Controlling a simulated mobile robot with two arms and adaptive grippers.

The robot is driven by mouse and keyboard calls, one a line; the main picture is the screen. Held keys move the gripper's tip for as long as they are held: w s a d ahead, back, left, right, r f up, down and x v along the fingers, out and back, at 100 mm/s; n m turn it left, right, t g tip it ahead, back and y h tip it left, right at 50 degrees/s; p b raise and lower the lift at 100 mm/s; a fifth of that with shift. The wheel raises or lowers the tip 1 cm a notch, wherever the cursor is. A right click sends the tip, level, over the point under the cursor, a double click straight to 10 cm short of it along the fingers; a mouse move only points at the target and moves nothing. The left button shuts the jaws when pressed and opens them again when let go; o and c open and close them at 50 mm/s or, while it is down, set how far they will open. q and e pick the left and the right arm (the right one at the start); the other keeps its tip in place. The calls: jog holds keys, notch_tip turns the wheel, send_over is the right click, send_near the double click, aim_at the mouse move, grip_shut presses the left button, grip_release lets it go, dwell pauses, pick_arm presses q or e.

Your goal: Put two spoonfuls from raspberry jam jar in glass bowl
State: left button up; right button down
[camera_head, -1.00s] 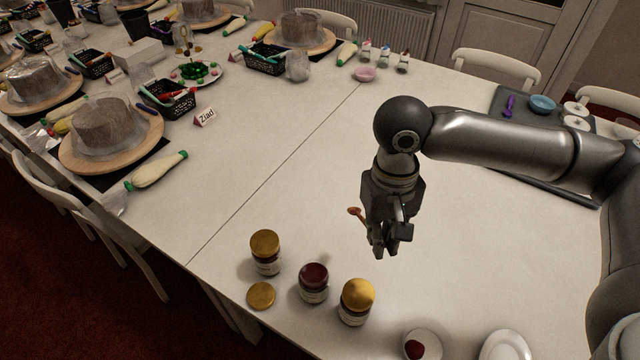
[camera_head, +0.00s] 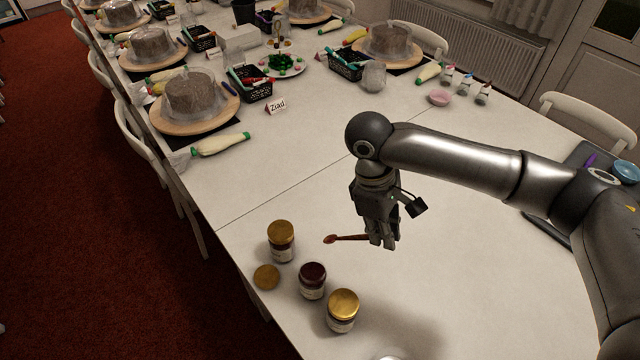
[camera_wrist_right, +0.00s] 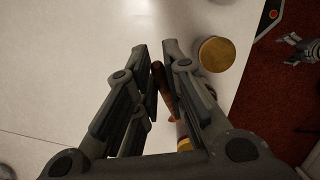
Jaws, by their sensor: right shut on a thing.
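My right gripper (camera_head: 382,243) is shut on a reddish-brown spoon (camera_head: 345,239), above the table to the right of the jars. The spoon's bowl points left, and its handle also shows between the fingers in the right wrist view (camera_wrist_right: 163,88). A jar with a dark red top (camera_head: 312,276), seemingly open with jam inside, stands between two gold-lidded jars (camera_head: 281,238) (camera_head: 342,306). The labels are too small to read. A pale rim (camera_head: 390,357), probably of the glass bowl, just shows at the bottom edge; its contents are out of view.
A loose gold lid (camera_head: 266,276) lies left of the dark red jar, near the table edge. The table (camera_head: 300,190) is clear behind the jars. Cake turntables (camera_head: 195,118), a name card (camera_head: 277,105) and baskets stand farther back.

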jog(key=n, duration=0.1)
jog(key=w+a+n+p, duration=0.1)
jog(key=n+h, duration=0.1)
jog(key=shift+w+a+r+n+t+p, duration=0.25)
jog(key=shift+w+r+n+t+p, duration=0.05)
jog(key=shift+w+n+t, duration=0.1)
pick_arm(q)
notch_tip(320, 180, up, 10)
jog(key=d+f+p, duration=0.1)
jog(key=d+p, duration=0.1)
jog(key=p, duration=0.5)
pick_arm(e)
jog(key=w+a+r+n+t+y, duration=0.1)
jog(key=w+a+n+t, duration=0.3)
jog(key=n, duration=0.4)
jog(key=w+a+r+n+t, duration=0.1)
jog(key=w+a+n+t, duration=0.15)
jog(key=a+n, duration=0.5)
pick_arm(q)
jog(key=f+b, duration=0.6)
jog(key=shift+s, duration=0.35)
pick_arm(e)
notch_tip(320, 180, down, 8)
jog(key=d+n, duration=0.1)
jog(key=shift+s+d+t, duration=0.2)
jog(key=shift+s+t, duration=0.15)
jog(key=shift+t, duration=0.1)
